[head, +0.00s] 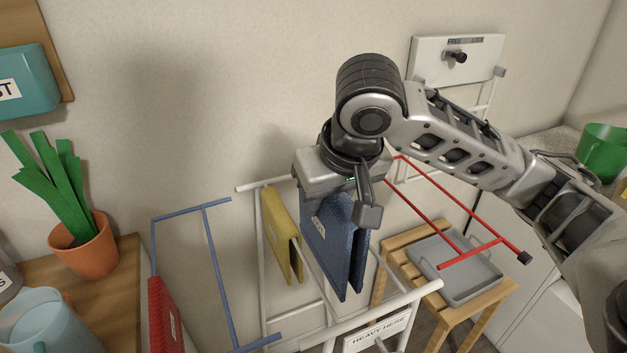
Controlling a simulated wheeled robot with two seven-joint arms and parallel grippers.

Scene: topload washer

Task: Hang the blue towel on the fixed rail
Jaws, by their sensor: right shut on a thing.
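The blue towel (326,240) hangs folded, with its two flaps apart at the bottom, among the bars of the white rack (398,300). My right gripper (345,190) is shut on its top edge from above. The gripper and towel hide part of the rack, so I cannot tell whether the towel rests on a bar. A yellow towel (281,232) hangs just left of it. A blue rail frame (215,262) is at the left and a red rail frame (430,205) at the right. My left gripper is not in view.
A red cloth (165,315) hangs at the blue frame. A "HEAVY HERE" label (377,331) is on the rack's front. A wooden stool (400,238) with a grey tray (455,265) stands right. A "FREE/LOCK" panel (430,62) is on the wall. A potted plant (85,250) stands left.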

